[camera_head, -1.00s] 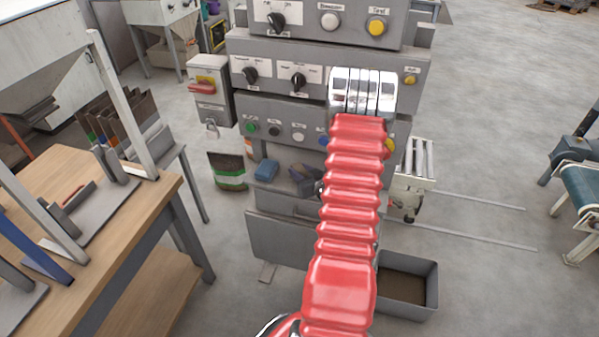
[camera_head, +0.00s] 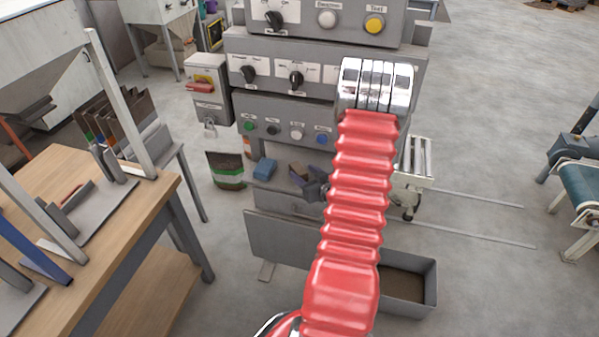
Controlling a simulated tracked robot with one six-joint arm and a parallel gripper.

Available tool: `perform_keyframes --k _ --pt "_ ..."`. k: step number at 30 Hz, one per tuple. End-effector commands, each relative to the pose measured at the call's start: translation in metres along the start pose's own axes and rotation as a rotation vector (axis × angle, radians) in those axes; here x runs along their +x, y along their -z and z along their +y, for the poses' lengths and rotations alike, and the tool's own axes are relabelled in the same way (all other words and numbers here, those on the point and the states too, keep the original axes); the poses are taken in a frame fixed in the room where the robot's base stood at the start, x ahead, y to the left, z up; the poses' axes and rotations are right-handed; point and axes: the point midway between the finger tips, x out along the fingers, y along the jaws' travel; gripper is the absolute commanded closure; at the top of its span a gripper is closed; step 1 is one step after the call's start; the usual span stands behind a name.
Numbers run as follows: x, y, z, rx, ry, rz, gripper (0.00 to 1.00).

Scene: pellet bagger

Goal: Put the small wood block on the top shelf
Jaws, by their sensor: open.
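A small brown block (camera_head: 298,172), which looks like the wood block, lies in the low recess at the front of the grey machine. My gripper (camera_head: 313,185) shows as a small dark shape just right of and below the block, partly hidden behind my red arm. Its jaws are open, and the block appears outside them; whether they touch it I cannot tell. A blue block (camera_head: 264,169) lies to the left in the same recess. I cannot tell which surface is the top shelf.
The grey machine (camera_head: 330,75) with knobs and buttons stands straight ahead. A wooden workbench (camera_head: 125,215) with metal parts is at left. A grey bin (camera_head: 430,290) stands on the floor, lower right. A roller stand (camera_head: 415,170) is right of the machine.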

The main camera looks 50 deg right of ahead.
Motion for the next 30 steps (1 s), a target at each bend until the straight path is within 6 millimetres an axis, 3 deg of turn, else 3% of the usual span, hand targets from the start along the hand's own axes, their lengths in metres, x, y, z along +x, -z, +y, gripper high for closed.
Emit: perform_keyframes --k 6,13,30 --pt "-0.040 0.000 0.001 0.000 -0.004 0.000 0.52" --pt "-0.070 0.000 0.001 0.001 -0.002 0.001 0.52" --pt "-0.076 0.000 0.000 -0.001 0.000 0.000 0.52"
